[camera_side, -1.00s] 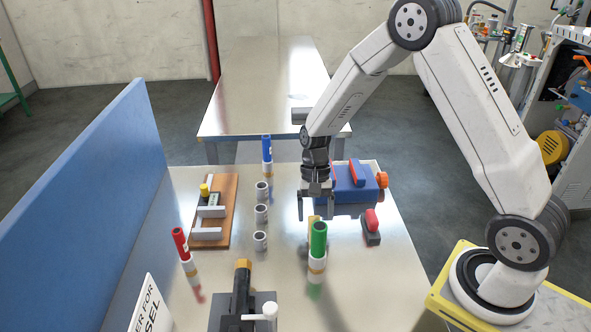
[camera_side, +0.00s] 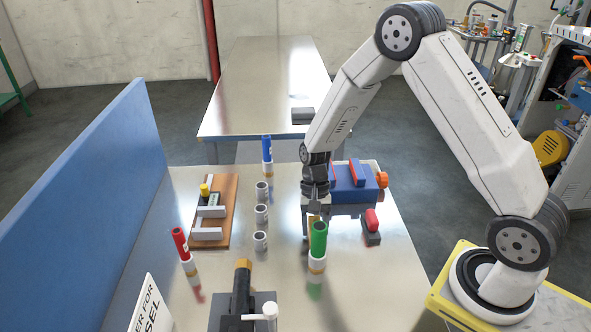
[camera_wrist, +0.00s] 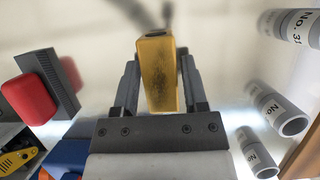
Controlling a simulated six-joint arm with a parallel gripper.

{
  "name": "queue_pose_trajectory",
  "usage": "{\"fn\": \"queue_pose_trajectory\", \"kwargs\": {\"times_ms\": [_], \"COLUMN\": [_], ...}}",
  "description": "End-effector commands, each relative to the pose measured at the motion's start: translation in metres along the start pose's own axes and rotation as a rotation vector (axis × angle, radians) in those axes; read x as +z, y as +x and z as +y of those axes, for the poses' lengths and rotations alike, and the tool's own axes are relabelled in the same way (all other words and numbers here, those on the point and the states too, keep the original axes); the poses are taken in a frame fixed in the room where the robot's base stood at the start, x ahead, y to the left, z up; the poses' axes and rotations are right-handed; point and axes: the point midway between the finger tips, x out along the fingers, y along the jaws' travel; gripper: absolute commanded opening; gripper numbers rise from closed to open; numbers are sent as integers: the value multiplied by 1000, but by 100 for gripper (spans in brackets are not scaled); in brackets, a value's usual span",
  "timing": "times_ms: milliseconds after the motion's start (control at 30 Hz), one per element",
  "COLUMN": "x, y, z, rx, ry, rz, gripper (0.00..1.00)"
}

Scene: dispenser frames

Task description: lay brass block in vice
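The brass block (camera_wrist: 160,75) stands between the two fingers of my gripper (camera_wrist: 159,72) in the wrist view. In the side view the brass block (camera_side: 313,218) is mostly hidden behind the green marker and my gripper (camera_side: 318,225), which is low over the table. The fingers lie close along both sides of the block; whether they press on it I cannot tell. The vice (camera_side: 352,190) appears to be the blue body with red-lined jaws and an orange knob, just behind and right of my gripper. No block shows between its jaws.
A green marker (camera_side: 319,240) in a holder stands just in front of my gripper. A red-topped object (camera_side: 371,222) lies to the right. Several grey cups (camera_side: 261,213) stand to the left, near a wooden board (camera_side: 228,220). A dark fixture (camera_side: 243,295) is at the front.

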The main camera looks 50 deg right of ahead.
Motion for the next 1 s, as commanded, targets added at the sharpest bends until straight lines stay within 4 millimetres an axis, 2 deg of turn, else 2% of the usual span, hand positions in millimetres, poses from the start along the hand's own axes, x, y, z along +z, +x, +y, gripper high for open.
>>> {"fn": "queue_pose_trajectory", "kwargs": {"times_ms": [33, 133, 167, 667, 1000], "x": [0, 0, 0, 1, 10], "y": [0, 0, 0, -3, -26], "z": [0, 0, 0, 0, 0], "rx": [0, 0, 0, -1, -2], "ry": [0, 0, 0, 0, -1], "rz": [0, 0, 0, 1, 2], "gripper": [38, 6, 0, 0, 0]}}
